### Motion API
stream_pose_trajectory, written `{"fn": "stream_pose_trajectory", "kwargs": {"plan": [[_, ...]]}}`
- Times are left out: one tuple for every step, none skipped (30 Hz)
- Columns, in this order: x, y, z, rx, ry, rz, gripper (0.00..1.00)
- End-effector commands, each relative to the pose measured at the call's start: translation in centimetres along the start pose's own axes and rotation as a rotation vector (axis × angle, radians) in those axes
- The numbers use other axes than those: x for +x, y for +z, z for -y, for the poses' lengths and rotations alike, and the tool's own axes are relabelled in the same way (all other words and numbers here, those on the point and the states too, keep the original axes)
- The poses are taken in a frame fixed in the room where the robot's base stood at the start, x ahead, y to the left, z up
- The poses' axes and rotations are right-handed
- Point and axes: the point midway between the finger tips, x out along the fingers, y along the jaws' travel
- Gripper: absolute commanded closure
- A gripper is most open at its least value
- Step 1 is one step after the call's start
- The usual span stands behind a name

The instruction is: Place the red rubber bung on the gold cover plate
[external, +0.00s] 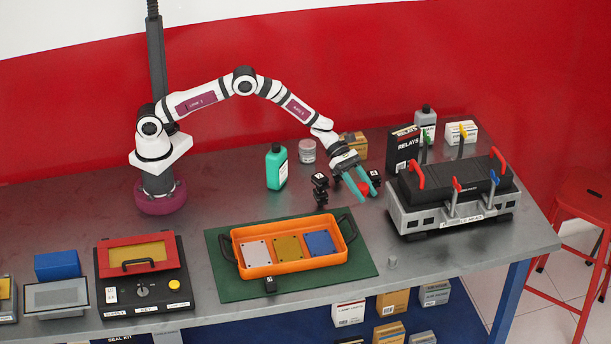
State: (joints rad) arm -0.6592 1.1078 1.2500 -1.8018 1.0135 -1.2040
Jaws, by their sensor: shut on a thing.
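The gold cover plate (287,248) lies flat in the orange tray (265,279), between a silver plate (256,254) and a blue plate (319,243). Nothing rests on the gold plate. The gripper is up and to the right of it in the picture.
Black clamp-like fixtures (320,190) stand close to the gripper's left. A green bottle (277,167) and a grey jar (307,151) stand behind. The engine unit (450,215) has raised levers at right. The tray sits on a green mat (222,265) with black handles at its ends.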

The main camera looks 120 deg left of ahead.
Motion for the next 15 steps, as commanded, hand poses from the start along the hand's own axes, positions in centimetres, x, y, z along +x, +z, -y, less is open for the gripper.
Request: {"fn": "stream_pose_trajectory", "kwargs": {"plan": [[-0.3,0.6,0.0,0.001,0.001,0.001,1.00],[-0.5,0.9,0.0,0.001,0.001,0.001,1.00],[-0.6,1.1,0.0,0.001,0.001,0.001,1.00],[-0.6,1.2,0.0,0.000,0.000,0.001,1.00],[-0.6,1.2,0.2,0.001,-0.003,0.000,1.00],[-0.5,1.3,0.6,0.003,-0.010,-0.001,1.00],[-0.4,1.4,1.1,0.007,-0.017,-0.001,1.00],[-0.3,1.5,1.8,0.011,-0.027,-0.001,1.00],[-0.1,1.7,2.9,0.019,-0.045,-0.002,1.00],[0.0,1.9,4.0,0.026,-0.061,-0.002,1.00],[0.1,2.0,5.2,0.034,-0.078,-0.003,1.00],[0.3,2.3,7.1,0.048,-0.105,-0.003,1.00],[0.4,2.4,8.5,0.056,-0.125,-0.003,1.00],[0.4,2.6,10.1,0.067,-0.147,-0.004,1.00],[0.4,2.8,12.2,0.081,-0.175,-0.003,1.00]]}}
